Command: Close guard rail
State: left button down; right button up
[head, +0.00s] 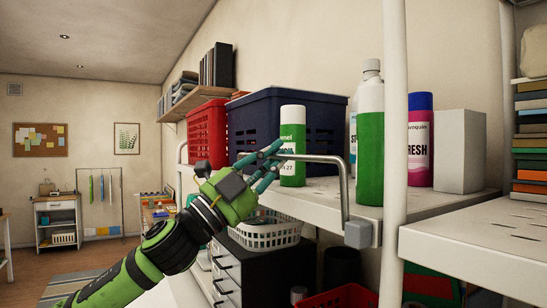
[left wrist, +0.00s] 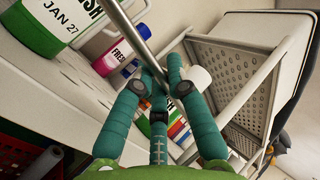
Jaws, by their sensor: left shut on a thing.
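The guard rail (head: 320,158) is a thin grey metal bar at the front of the white shelf (head: 320,198). Its bar runs across at bottle height, then bends down to a grey block (head: 358,233) at the shelf's front edge. My left gripper (head: 272,162), with teal fingers, is shut on the rail near its left end. In the left wrist view the rail (left wrist: 136,38) runs down between the fingers of the gripper (left wrist: 157,85). The fingers hide the rail's far end. My right gripper is not in view.
A green-and-white bottle (head: 293,140) stands just behind the rail. A taller bottle (head: 370,130), a purple can (head: 420,140) and a white box (head: 460,150) stand to its right. A dark blue basket (head: 262,110) is behind. A white upright (head: 395,120) rises right of the rail.

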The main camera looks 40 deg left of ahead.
pick_arm(q)
jog(key=shift+w+d+f, duration=0.1)
jog(key=shift+d+f, duration=0.1)
jog(key=shift+f, duration=0.1)
jog(key=c, duration=1.2)
grip_release()
jog(key=shift+w, duration=0.15)
jog(key=shift+r, duration=0.1)
jog(key=shift+r, duration=0.1)
